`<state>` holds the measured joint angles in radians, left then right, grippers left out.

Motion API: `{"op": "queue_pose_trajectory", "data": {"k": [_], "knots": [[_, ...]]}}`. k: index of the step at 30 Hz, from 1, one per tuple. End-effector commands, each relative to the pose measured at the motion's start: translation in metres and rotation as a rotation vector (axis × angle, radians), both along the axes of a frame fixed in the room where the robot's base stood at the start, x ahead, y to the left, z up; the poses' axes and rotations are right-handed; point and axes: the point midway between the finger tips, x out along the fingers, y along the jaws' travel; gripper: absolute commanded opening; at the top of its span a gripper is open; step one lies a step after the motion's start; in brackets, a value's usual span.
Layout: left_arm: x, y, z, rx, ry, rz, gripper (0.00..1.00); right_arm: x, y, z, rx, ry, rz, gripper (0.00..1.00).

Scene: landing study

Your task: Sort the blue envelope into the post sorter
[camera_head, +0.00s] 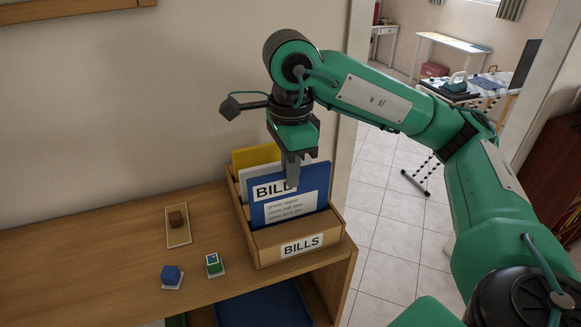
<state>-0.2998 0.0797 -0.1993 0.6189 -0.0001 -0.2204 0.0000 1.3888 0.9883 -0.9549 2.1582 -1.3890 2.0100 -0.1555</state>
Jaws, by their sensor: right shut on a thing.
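The blue envelope (312,182), with a white label reading "BILL", stands upright inside the wooden post sorter (262,250), whose front is marked "BILLS". My right gripper (292,180) points down and is shut on the envelope's top edge, covering part of its label. A yellow envelope (245,157) and a white one stand behind it in the sorter. The lower edge of the blue envelope is hidden behind the sorter's front wall. My left gripper is not in view.
The sorter stands at the right end of a wooden desk (110,240). A brown block on a tray (178,233), a blue cube (171,274) and a green cube (213,263) lie to its left. A blue tray (265,308) sits below the desktop. Tiled floor lies beyond the doorway.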

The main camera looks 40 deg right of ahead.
Motion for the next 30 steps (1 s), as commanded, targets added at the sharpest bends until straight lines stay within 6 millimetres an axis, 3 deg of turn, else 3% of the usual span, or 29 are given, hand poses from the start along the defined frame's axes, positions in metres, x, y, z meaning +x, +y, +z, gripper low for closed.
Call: {"op": "queue_pose_trajectory", "data": {"k": [18,28,29,30], "knots": [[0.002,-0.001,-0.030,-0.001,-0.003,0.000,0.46,0.000,0.000,-0.033,0.000,0.000,0.000,0.00],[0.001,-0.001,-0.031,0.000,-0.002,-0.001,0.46,0.000,0.000,-0.035,0.000,0.000,0.000,0.00],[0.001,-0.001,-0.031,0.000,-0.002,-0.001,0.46,0.000,0.000,-0.035,0.000,0.000,0.000,0.14],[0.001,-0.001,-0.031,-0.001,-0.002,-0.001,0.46,0.000,0.000,-0.035,0.000,0.000,0.000,0.22]]}}
